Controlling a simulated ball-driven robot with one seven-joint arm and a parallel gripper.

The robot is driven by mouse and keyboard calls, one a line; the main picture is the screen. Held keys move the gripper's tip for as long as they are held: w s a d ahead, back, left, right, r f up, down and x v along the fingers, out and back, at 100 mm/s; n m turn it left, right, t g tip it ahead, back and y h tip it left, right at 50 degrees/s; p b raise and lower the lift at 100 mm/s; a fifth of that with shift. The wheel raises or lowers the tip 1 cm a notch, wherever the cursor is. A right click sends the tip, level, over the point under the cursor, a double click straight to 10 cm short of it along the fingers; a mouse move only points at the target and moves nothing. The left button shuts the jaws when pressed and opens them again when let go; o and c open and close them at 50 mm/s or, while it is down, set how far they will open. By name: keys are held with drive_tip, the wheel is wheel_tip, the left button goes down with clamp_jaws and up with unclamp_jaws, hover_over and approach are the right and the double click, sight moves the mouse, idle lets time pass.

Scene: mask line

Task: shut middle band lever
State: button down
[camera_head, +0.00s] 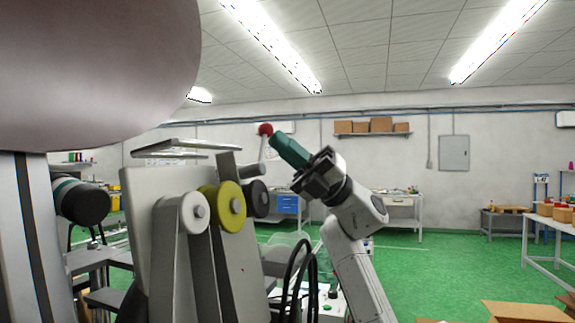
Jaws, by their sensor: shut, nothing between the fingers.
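A lever with a red ball knob (265,129) stands up on a thin grey rod at the upper right of the machine (145,215). The rod's lower end shows near a dark wheel (258,198). My gripper (275,139), with teal fingers on a black body, points up and left. It is shut and empty, with its tips just right of the red knob. I cannot tell whether they touch it. Only this one lever shows, and I cannot tell which band it belongs to.
A yellow roller (229,206) and a white band roller (187,213) are on the machine's face. An open cardboard box (525,311) is at the lower right. Green floor (435,270) is clear to the right.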

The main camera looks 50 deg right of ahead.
drive_tip(key=shift+s+a+r+n+g+h+p, duration=0.1)
drive_tip(key=shift+a+r+n+g+h+p, duration=0.15)
drive_tip(key=shift+a+r+n+g, duration=0.85)
drive_tip(key=shift+s+a+r+n+g+h+p, duration=0.15)
drive_tip(key=shift+a+r+n+g+h, duration=0.1)
drive_tip(key=shift+n+g, duration=1.65)
drive_tip(key=shift+s+a+r+n+g+h+p, duration=0.15)
drive_tip(key=shift+a+r+n+g, duration=0.55)
drive_tip(key=shift+n+g, duration=0.8)
drive_tip(key=shift+f, duration=0.1)
